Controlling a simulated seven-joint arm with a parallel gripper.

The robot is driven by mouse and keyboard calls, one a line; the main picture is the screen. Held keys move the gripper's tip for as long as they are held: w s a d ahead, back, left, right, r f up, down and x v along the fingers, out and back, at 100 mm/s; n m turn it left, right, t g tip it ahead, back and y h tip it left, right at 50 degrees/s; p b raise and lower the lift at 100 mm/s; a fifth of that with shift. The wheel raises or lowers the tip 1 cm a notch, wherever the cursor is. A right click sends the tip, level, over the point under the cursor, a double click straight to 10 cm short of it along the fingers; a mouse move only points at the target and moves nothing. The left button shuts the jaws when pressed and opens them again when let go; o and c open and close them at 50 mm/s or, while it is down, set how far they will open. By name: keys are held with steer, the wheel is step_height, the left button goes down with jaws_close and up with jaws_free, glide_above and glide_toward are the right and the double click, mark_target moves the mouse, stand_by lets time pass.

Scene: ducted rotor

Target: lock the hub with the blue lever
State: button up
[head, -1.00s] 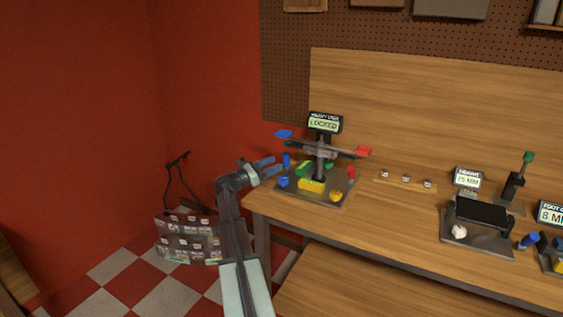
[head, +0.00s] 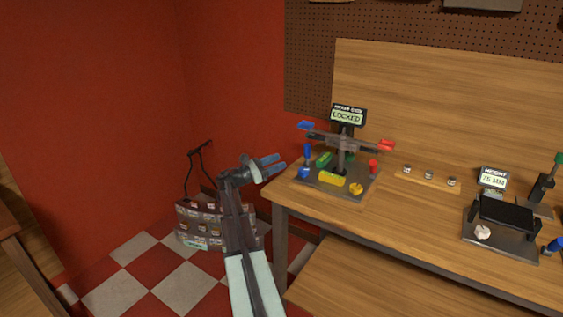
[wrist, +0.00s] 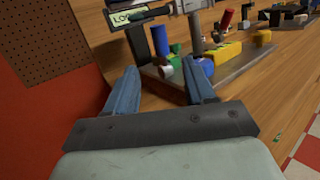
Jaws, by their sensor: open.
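The rotor hub (head: 343,146) stands on a dark base plate (head: 325,187) at the left end of the workbench, with its arms spread out. One arm ends in a blue tip (head: 306,125), another in a red tip (head: 386,145). The display (head: 347,116) behind it reads LOCKED. An upright blue lever (head: 307,153) stands at the plate's left side, with a blue knob (head: 304,173) in front of it. My gripper (head: 276,163) is open and empty, left of the plate and apart from it. In the wrist view its fingers (wrist: 163,88) point toward the plate.
A yellow block (head: 332,179), a green piece (head: 323,159), a yellow knob (head: 356,188) and a red post (head: 373,167) sit on the plate. Small silver pieces (head: 429,174) lie to the right. A height gauge (head: 503,214) stands farther right.

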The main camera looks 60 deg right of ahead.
mark_target(307, 155)
steer(key=s+d+r, duration=0.1)
steer(key=s+d, duration=0.1)
steer(key=d, duration=0.1)
steer(key=s+d+r+t+y, duration=0.1)
steer(key=s+d, duration=0.2)
steer(key=d, duration=0.1)
steer(key=s+d+t, duration=0.1)
steer(key=s+d, duration=0.1)
steer(key=d, duration=0.2)
steer(key=shift+s+d+r+y, duration=0.1)
steer(key=shift+s+r+y, duration=0.2)
steer(key=shift+r+y, duration=0.1)
jaws_close()
stand_by(0.6)
